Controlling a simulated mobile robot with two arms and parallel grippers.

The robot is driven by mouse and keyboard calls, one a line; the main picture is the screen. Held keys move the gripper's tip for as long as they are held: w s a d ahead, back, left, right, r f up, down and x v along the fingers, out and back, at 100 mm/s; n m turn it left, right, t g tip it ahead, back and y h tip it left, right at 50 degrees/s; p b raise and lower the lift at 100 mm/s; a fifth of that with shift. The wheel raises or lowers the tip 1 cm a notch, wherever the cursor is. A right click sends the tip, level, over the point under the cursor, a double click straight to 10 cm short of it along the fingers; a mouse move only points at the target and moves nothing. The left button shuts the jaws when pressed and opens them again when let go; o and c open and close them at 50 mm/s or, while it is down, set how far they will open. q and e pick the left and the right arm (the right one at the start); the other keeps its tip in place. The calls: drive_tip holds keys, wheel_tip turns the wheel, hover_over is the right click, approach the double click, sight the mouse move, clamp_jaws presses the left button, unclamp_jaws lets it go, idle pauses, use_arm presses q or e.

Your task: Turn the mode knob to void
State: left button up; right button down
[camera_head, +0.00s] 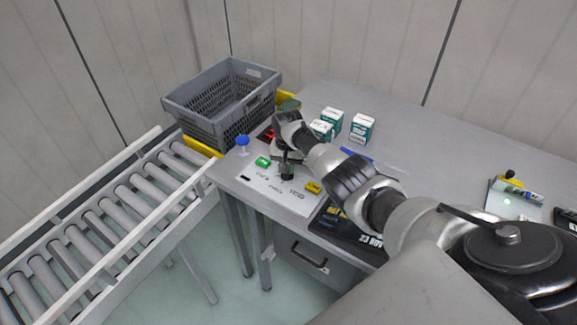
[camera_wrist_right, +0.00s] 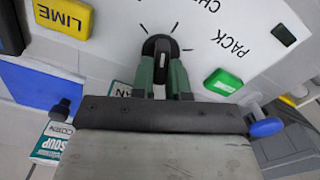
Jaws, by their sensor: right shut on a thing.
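The mode knob (camera_wrist_right: 160,45) is black and round with a raised grip, on a white panel (camera_wrist_right: 210,22) in the right wrist view. In the head view the panel (camera_head: 300,206) lies at the table's near left corner, with VOID printed right of the knob (camera_head: 287,177). My right gripper (camera_wrist_right: 162,72) is shut on the knob's grip, one finger on each side. My left gripper is not in view.
A grey crate (camera_head: 214,112) stands behind, left. White-and-green boxes (camera_head: 362,128) stand beyond my arm. A roller conveyor (camera_head: 110,218) runs at left.

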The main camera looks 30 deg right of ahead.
drive_tip(key=n, duration=0.3)
drive_tip(key=shift+w+a+n, duration=0.1)
drive_tip(key=shift+n, duration=0.3)
drive_tip(key=shift+a+n, duration=0.1)
drive_tip(key=shift+n, duration=1.8)
drive_tip(key=c, duration=1.1)
unclamp_jaws()
drive_tip(key=shift+r, duration=0.55)
wheel_tip(320, 180, up, 10)
drive_tip(key=shift+f, duration=0.1)
